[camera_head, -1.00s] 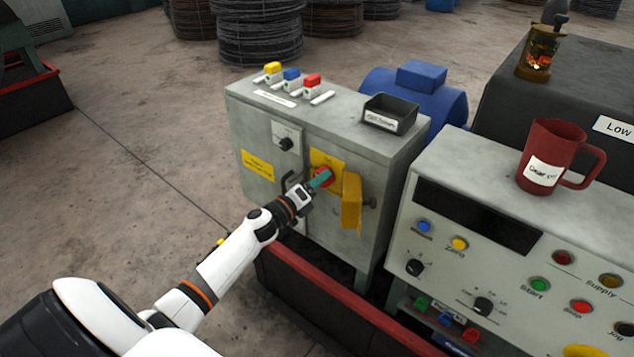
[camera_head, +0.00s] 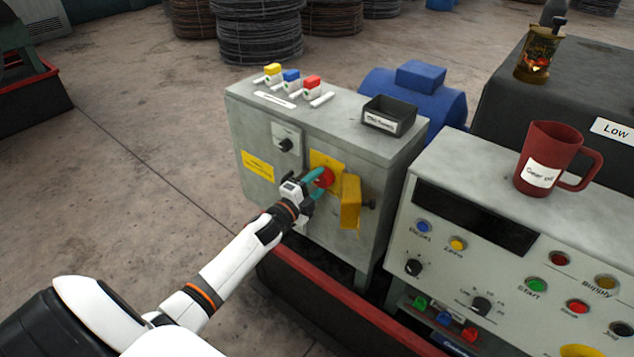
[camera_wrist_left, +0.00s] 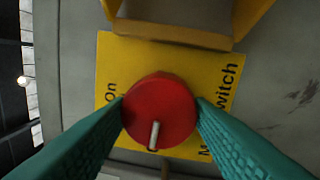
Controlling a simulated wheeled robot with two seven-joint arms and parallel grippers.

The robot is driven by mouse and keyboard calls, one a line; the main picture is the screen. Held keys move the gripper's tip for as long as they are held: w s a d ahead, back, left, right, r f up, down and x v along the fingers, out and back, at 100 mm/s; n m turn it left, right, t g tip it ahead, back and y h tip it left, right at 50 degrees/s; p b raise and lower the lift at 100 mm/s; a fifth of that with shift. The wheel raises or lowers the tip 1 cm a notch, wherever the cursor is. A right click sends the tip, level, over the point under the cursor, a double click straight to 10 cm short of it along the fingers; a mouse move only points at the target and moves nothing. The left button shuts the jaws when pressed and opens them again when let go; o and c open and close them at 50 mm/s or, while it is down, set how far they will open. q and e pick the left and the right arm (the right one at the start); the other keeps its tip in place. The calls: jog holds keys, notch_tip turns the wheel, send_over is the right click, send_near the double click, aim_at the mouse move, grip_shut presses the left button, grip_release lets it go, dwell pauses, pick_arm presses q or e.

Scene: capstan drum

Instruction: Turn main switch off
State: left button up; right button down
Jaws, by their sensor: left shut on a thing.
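The main switch is a round red knob (camera_head: 326,178) on a yellow plate (camera_head: 317,159) on the grey cabinet's front. My left gripper (camera_head: 319,182) is at the knob, its teal fingers on either side. In the left wrist view the fingers are shut on the red knob (camera_wrist_left: 160,108), touching its left and right sides. The knob's white pointer line (camera_wrist_left: 153,135) points to the bottom of that picture. "On" reads at the left of the plate and part of "Main switch" at the right. A label below is mostly hidden by the knob. My right gripper is not in view.
A yellow hinged cover (camera_head: 350,201) stands out just right of the knob. A black knob (camera_head: 285,144) sits to the upper left. A red-edged trough (camera_head: 345,305) runs below, and the grey control console (camera_head: 470,250) stands at right.

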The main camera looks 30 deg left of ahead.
pick_arm(q)
jog(key=shift+n, duration=0.3)
jog(key=o, duration=1)
jog(key=s+a+b, duration=0.1)
jog(key=s+b, duration=0.1)
jog(key=s, duration=1)
jog(key=shift+f, duration=0.4)
jog(key=shift+f, duration=0.1)
